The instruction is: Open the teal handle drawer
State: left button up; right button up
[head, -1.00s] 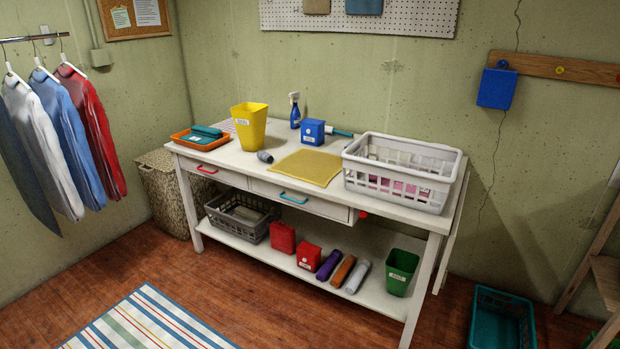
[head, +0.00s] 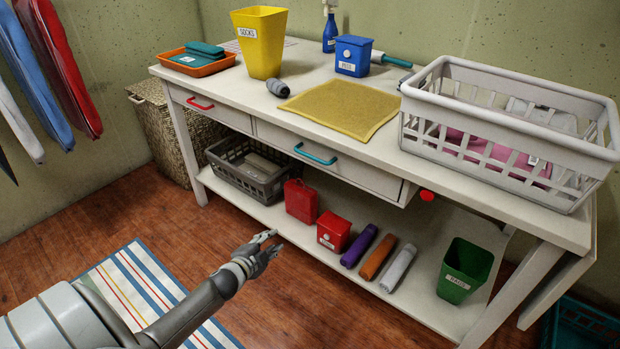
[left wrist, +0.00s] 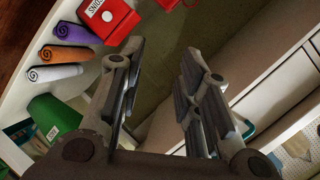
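The teal handle (head: 315,155) is a curved bar on the front of the right-hand drawer (head: 350,176), under the white table's top. The drawer front's right end stands slightly proud of the frame; I cannot tell whether it is ajar. My left gripper (head: 268,243) is in front of the table, below and left of the teal handle, not touching it. In the left wrist view its two fingers (left wrist: 158,82) are apart with nothing between them. A piece of the teal handle (left wrist: 247,130) shows there beside the right finger, partly hidden. My right gripper is not in view.
A red-handled drawer (head: 210,108) is to the left. A red knob (head: 427,195) sits right of the teal drawer. The lower shelf holds a grey basket (head: 250,182), a red box (head: 333,232), rolls and a green bin (head: 465,270). The floor before the table is open.

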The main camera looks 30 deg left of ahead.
pick_arm(q)
jog(key=w+r+m+t+h+b, duration=0.1)
jog(key=w+r+m+t+b, duration=0.3)
jog(key=r, duration=0.3)
jog(key=m+t+h+b, duration=0.2)
jog(key=m+h+b, duration=0.1)
jog(key=m+b, duration=0.25)
send_near(310, 156)
jog(key=w, duration=0.1)
jog(key=shift+n, duration=0.55)
jog(key=shift+w+d+r+b, duration=0.1)
jog(key=shift+w+r+b, duration=0.15)
jog(key=shift+w, duration=1.3)
jog(key=shift+w+d+r+b, duration=0.1)
jog(key=shift+w+r+b, duration=0.1)
jog(key=shift+w, duration=1.35)
jog(key=shift+w+r+b, duration=0.15)
jog(key=shift+w+b, duration=0.1)
jog(key=shift+w, duration=1.3)
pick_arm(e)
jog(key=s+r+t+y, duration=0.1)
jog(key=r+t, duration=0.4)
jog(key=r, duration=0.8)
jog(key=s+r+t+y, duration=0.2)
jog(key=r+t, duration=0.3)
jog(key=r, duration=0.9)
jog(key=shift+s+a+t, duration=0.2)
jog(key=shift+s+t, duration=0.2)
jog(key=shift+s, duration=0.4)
